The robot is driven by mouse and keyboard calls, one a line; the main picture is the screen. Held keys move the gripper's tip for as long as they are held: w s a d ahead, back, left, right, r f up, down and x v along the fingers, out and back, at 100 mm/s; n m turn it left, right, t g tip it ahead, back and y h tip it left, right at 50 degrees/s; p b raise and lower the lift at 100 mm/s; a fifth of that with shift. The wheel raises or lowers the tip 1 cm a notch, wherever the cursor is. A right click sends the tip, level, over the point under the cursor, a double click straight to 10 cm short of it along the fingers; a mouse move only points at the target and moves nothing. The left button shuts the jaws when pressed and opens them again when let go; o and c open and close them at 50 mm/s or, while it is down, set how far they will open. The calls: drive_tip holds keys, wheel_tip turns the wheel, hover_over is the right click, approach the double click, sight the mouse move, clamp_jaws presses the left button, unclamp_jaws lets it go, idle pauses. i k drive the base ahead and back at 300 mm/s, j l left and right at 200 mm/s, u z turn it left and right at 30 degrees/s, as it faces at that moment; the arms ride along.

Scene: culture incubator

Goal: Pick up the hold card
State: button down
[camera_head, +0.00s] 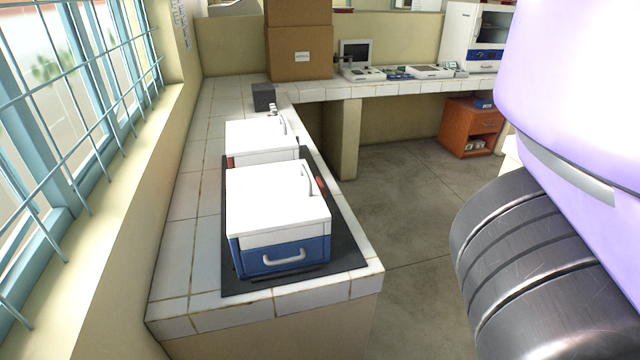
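I cannot make out a hold card in the head view. Two white-lidded boxes stand one behind the other on the tiled counter. The near box (277,200) has a blue front with a pale handle, and the far box (261,138) is partly hidden behind it. Small red parts show at the near box's right side (319,186) and by the far box's left front corner (231,161); I cannot tell what they are. My gripper is out of view; only large purple and dark grey parts of my arm fill the right side.
A dark mat (232,287) lies under the boxes. A small black block (264,97) stands behind them. Cardboard boxes (300,60) and devices (361,60) stand on the back counter. An orange cabinet (467,127) is on the floor. Barred windows line the left. Open floor (415,215) lies right of the counter.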

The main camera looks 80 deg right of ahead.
sight(320, 185)
drive_tip(key=l+z, duration=0.1)
drive_tip(key=z, duration=0.35)
drive_tip(key=i+z, duration=0.1)
drive_tip(key=z, duration=0.3)
drive_tip(key=i+l+z, duration=0.1)
drive_tip(key=z, duration=0.35)
drive_tip(key=i+z, duration=0.1)
drive_tip(key=z, duration=0.3)
drive_tip(key=l+u, duration=0.15)
drive_tip(key=l, duration=1.7)
drive_tip(key=i+l, duration=0.25)
drive_tip(key=l, duration=0.3)
drive_tip(key=i+l+u, duration=0.1)
drive_tip(key=i+l, duration=0.05)
drive_tip(key=l, duration=0.1)
